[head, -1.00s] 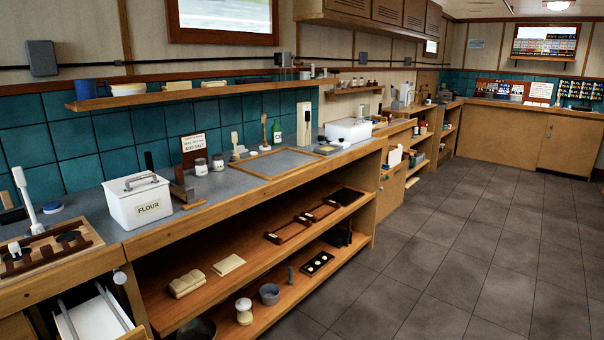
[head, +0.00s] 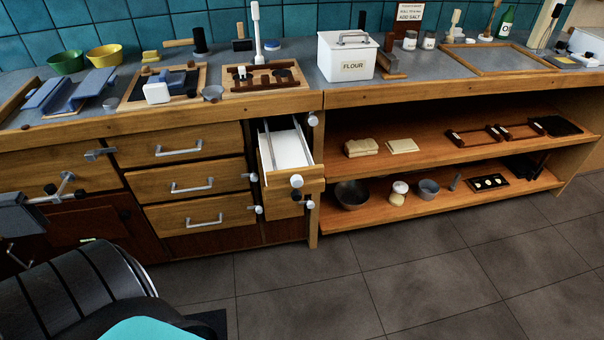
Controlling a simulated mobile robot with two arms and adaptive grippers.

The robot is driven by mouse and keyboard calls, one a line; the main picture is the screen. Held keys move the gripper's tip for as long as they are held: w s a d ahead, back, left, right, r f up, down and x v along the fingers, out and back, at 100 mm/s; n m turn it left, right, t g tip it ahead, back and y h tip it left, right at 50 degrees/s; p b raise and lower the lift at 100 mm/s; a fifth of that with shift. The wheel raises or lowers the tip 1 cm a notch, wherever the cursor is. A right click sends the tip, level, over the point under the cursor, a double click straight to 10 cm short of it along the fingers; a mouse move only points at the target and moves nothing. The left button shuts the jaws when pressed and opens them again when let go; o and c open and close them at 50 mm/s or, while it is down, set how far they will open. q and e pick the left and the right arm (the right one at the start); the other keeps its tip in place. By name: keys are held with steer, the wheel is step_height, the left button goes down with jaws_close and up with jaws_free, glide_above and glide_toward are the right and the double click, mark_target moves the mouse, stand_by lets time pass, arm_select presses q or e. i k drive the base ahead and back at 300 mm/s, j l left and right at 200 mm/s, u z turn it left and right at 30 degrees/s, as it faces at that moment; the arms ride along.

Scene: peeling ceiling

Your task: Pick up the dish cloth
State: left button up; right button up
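Two folded beige cloth-like items lie side by side on the upper open shelf under the counter. The left one (head: 361,147) looks thicker and stacked, and the right one (head: 403,145) looks flatter. I cannot tell which of them is the dish cloth. Neither of my grippers can be made out in the head view.
A narrow drawer (head: 285,160) stands open left of the shelves. A white flour box (head: 346,56) stands on the counter above. A metal bowl (head: 352,194) and small containers sit on the lower shelf. Dark ribbed and teal shapes fill the bottom left. The floor (head: 420,260) before the shelves is clear.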

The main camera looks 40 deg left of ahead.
mark_target(172, 81)
steer(key=u, duration=2)
steer(key=i+j, duration=0.15)
steer(key=i, duration=0.2)
steer(key=l+z, duration=0.05)
